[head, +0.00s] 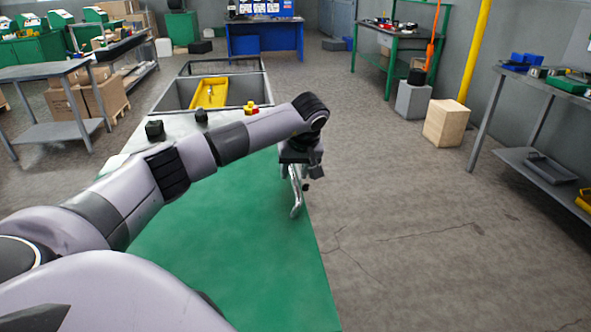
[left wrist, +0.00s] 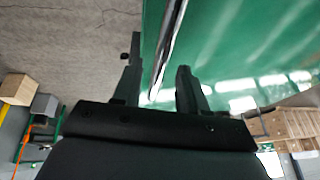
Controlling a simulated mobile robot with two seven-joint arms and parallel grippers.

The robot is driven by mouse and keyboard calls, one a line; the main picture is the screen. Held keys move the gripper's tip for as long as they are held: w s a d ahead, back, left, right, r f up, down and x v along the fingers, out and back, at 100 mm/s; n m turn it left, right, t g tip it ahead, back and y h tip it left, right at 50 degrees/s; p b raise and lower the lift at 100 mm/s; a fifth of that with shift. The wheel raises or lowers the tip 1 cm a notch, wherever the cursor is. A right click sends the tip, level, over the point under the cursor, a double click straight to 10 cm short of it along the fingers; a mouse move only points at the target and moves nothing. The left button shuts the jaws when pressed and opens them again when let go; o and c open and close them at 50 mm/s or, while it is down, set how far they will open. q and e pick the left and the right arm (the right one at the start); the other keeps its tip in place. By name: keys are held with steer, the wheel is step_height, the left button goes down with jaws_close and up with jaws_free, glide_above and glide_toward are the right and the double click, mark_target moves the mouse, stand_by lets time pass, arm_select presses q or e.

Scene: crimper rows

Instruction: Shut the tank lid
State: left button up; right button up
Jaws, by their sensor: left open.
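A wide green panel (head: 235,240) with a smooth top lies in front of me. A bent metal bar handle (head: 296,195) stands at its right edge. I cannot tell for sure whether this panel is the tank lid. Beyond it is an open grey basin (head: 180,92) with a yellow piece (head: 209,93) inside. My left gripper (head: 299,172) is at the bar handle, pointing down. In the left wrist view, the bar (left wrist: 167,45) runs between the spread fingers (left wrist: 159,78) in front of the green surface (left wrist: 225,45). Contact is not clear. My right gripper is not in view.
Red and yellow buttons (head: 251,108) and dark knobs (head: 154,129) sit on the grey top near the basin. Open concrete floor (head: 400,225) lies to the right. A workbench (head: 515,110) stands at the right, a wooden box (head: 449,122) farther back, a grey table (head: 45,72) at the left.

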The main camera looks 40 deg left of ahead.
arm_select(q)
steer(key=shift+a+f, duration=0.1)
steer(key=shift+f, duration=0.15)
steer(key=shift+c, duration=0.2)
jaws_close()
steer(key=f+b, duration=0.1)
steer(key=f, duration=0.1)
steer(key=f+b, duration=0.1)
steer(key=f, duration=0.1)
steer(key=w+f+b, duration=0.1)
steer(key=f, duration=0.1)
steer(key=shift+d+f, duration=0.3)
steer(key=shift+d, duration=0.05)
steer(key=shift+f+b, duration=0.3)
steer(key=shift+b, duration=0.1)
steer(key=shift+s+d, duration=0.15)
